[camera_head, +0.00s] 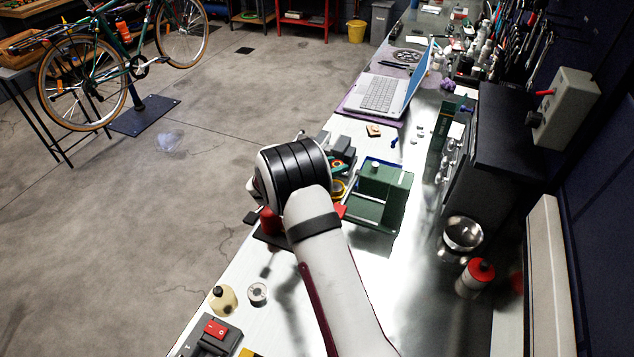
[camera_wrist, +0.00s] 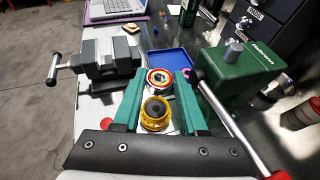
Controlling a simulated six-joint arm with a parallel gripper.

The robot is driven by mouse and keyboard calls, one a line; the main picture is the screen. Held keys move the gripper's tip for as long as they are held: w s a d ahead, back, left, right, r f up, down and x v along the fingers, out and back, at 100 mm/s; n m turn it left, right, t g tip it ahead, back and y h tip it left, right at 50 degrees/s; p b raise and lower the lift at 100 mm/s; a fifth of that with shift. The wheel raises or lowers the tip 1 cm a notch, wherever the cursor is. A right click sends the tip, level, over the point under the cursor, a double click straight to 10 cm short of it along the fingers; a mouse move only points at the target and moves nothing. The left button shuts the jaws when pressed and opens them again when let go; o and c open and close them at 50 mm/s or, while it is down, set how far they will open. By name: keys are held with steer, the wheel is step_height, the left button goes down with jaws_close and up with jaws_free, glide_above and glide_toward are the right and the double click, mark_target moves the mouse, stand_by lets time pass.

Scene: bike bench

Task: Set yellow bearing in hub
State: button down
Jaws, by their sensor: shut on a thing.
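The yellow bearing (camera_wrist: 155,113), a ring with a dark centre, is between the teal jaws of my gripper (camera_wrist: 160,82) in the wrist view. The jaws are shut on it. Just beyond it, near the fingertips, is a round part with a red and white rim (camera_wrist: 160,80); I cannot tell for certain whether this is the hub. In the head view my wrist hides most of the gripper, and a yellow ring (camera_head: 338,187) shows just right of it. I cannot tell whether the bearing touches anything below.
A grey vise (camera_wrist: 103,62) stands left of the gripper and a green machine (camera_wrist: 240,70) close on its right. A metal bar with a red end slants along the right side. A blue tray (camera_wrist: 168,59) lies behind. A laptop (camera_head: 390,95) sits farther down the bench.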

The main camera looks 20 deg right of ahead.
steer(key=shift+f, duration=2.75)
steer(key=shift+f, duration=0.45)
steer(key=c, duration=0.7)
jaws_free()
steer(key=shift+c, duration=0.2)
steer(key=v, duration=1.1)
